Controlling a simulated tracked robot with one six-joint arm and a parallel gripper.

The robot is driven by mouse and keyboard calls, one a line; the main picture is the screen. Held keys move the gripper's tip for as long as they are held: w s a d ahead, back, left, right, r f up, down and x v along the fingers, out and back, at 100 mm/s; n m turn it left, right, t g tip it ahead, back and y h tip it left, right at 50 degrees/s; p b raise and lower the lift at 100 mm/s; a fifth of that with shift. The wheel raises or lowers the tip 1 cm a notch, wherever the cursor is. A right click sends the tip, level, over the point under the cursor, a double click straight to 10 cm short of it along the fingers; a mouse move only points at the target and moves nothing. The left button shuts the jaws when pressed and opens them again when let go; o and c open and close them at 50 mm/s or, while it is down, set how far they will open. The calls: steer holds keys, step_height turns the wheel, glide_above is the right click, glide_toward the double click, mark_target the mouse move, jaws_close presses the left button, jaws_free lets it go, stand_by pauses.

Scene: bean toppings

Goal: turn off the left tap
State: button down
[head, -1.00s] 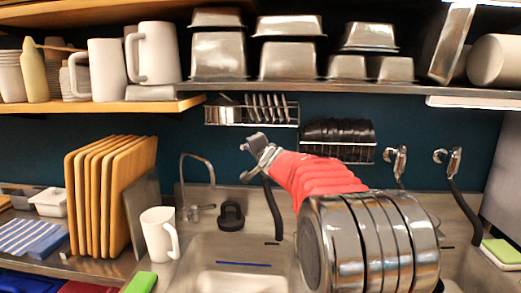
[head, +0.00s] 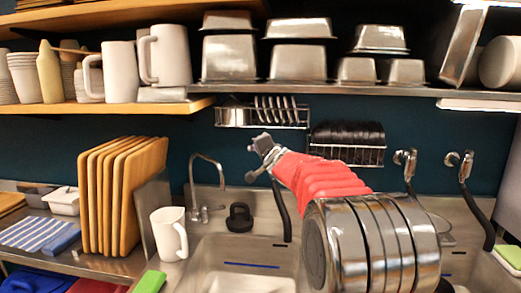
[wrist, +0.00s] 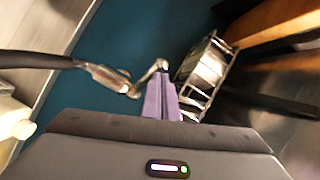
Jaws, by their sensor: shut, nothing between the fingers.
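A chrome tap with a black hose (wrist: 40,60) shows in the wrist view, its metal body (wrist: 103,77) and small lever (wrist: 150,72) reaching toward my fingers. My gripper (wrist: 163,84) is shut and empty, its purple fingertips close beside the lever; I cannot tell if they touch. In the head view my red and metal arm ends in front of a black hose (head: 282,210), and covers part of the tap there. A thin gooseneck tap (head: 206,180) stands further left, behind the sink. Two more hose taps (head: 405,160) (head: 465,166) are on the right.
A wire rack (head: 262,115) hangs behind my arm's end, with a second rack of dark plates (head: 345,145) to its right. A metal shelf with pans (head: 300,84) is above. A white mug (head: 168,233) and upright wooden boards (head: 120,195) stand left of the sink (head: 225,270).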

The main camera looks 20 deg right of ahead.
steer(key=shift+w+a+r+y, duration=0.15)
steer(key=shift+a+y, duration=0.15)
steer(key=shift+a, duration=0.2)
steer(key=s+a+r, duration=0.2)
steer(key=s+a, duration=0.3)
steer(key=s, duration=0.5)
stand_by(0.6)
